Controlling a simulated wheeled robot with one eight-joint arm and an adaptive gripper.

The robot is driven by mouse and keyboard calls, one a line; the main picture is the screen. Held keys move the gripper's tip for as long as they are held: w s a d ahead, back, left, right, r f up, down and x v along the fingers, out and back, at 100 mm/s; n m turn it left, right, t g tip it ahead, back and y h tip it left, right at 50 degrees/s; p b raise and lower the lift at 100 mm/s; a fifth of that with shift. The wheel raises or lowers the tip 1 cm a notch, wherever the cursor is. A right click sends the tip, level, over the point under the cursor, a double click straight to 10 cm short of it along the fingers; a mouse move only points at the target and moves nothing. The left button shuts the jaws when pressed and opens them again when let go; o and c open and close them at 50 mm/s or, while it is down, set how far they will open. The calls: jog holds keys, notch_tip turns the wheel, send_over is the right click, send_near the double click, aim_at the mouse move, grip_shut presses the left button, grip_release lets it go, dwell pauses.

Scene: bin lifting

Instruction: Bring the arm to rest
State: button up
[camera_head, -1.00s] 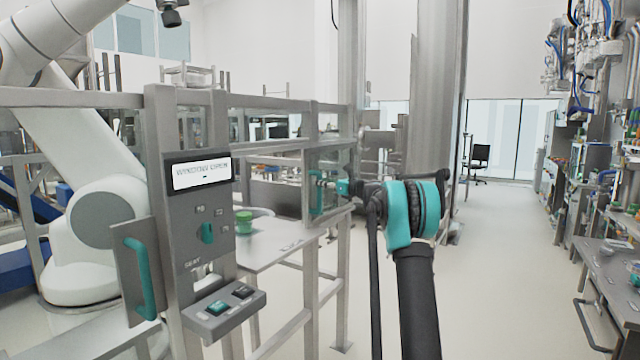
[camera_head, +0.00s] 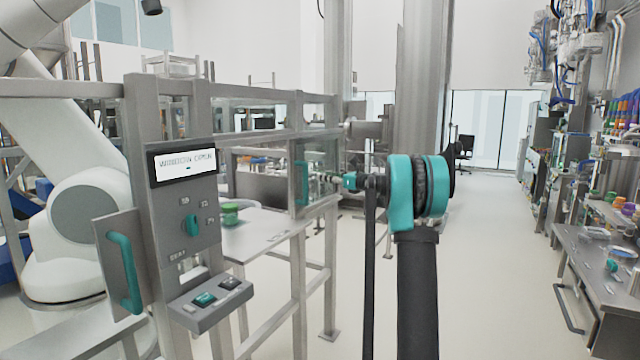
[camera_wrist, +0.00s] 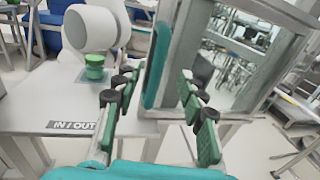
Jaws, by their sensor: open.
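My gripper (camera_head: 328,178) is at the end of my black and teal arm in the head view, just right of the teal handle (camera_head: 301,184) on the glazed window panel (camera_head: 319,160). In the wrist view my gripper (camera_wrist: 158,88) has its green-padded fingers spread apart with nothing clamped between them. The teal handle also shows there (camera_wrist: 157,66), upright, in line with the gap between the fingers. I cannot tell how deep it lies between the fingertips.
A green-lidded jar (camera_head: 230,213) stands on the table beyond the frame. The grey control panel (camera_head: 186,195) with a display and buttons is at left, before a white robot arm (camera_head: 75,150). A cluttered bench (camera_head: 610,262) is at right. Open floor lies between.

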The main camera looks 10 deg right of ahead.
jog(key=s+a+f+n+g+h, duration=0.1)
jog(key=s+a+f+n+g, duration=0.15)
jog(key=s+f+n, duration=0.5)
jog(key=s+a+f+n+g+h, duration=0.2)
jog(key=s+a+f, duration=0.2)
jog(key=s, duration=0.6)
jog(key=s+a+f+n+g+h, duration=0.1)
jog(key=s+a+f+n+g, duration=0.1)
jog(key=s+a+f+n, duration=0.45)
jog(key=s+d+f+n+g+h, duration=0.1)
jog(key=s+d+f+n+h, duration=0.1)
jog(key=s+f, duration=0.4)
jog(key=s+d+f+n+g+h, duration=0.1)
jog(key=s+d+f+n+h, duration=0.2)
jog(key=s, duration=1.4)
jog(key=s+d+f+n+g+h, duration=0.1)
jog(key=s+d+f+n, duration=0.4)
jog(key=s+f, duration=0.5)
jog(key=shift+s+d+f+n+h, duration=0.3)
jog(key=shift+s+n+h, duration=0.6)
jog(key=shift+s, duration=0.05)
